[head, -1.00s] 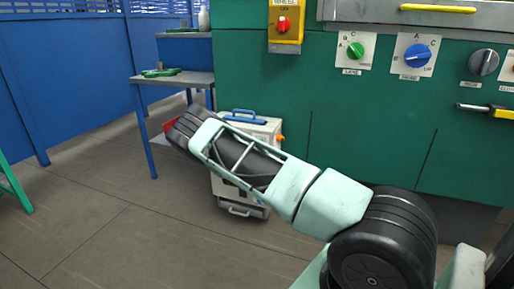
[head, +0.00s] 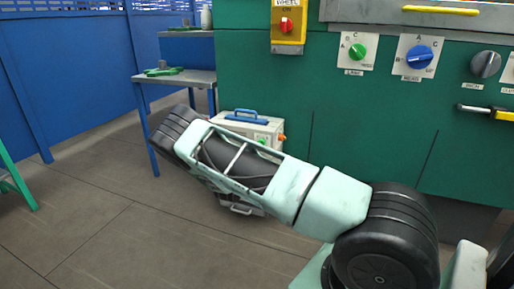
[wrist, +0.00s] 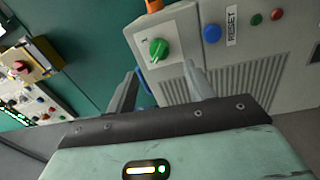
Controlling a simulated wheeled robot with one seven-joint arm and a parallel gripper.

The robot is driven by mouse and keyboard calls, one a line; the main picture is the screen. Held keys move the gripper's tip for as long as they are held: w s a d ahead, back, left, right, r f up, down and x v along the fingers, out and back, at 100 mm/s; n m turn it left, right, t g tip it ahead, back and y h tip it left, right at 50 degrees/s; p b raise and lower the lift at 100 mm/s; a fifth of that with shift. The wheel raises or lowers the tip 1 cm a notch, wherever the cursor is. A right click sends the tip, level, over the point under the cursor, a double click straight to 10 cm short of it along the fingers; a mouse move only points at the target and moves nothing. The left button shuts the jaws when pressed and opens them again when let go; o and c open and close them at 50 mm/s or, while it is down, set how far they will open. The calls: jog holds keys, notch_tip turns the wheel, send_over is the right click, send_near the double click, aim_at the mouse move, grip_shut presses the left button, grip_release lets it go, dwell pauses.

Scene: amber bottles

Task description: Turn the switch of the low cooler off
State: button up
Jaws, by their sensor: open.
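The low cooler (head: 273,127) is a pale grey box with a blue top handle, standing on the floor behind my arm in the head view. Its switch, a green knob (wrist: 158,50) on a white plate, shows in the wrist view. The knob's pointer is tilted, and I cannot read its setting. The green knob also shows small in the head view (head: 262,141). My gripper (wrist: 162,68) is open and empty, its fingers on either side below the knob, apparently apart from it. In the head view my arm hides the gripper and much of the cooler's front.
A blue button (wrist: 211,33) beside a RESET label and a vented panel (wrist: 235,85) are right of the knob. An orange part (wrist: 153,5) is above it. A green cabinet (head: 370,130) with other knobs stands behind, and a blue-legged table (head: 190,78) stands left.

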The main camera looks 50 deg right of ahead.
jog(key=p+v, duration=0.1)
jog(key=v, duration=0.9)
jog(key=shift+a+p, duration=0.15)
jog(key=shift+p, duration=0.2)
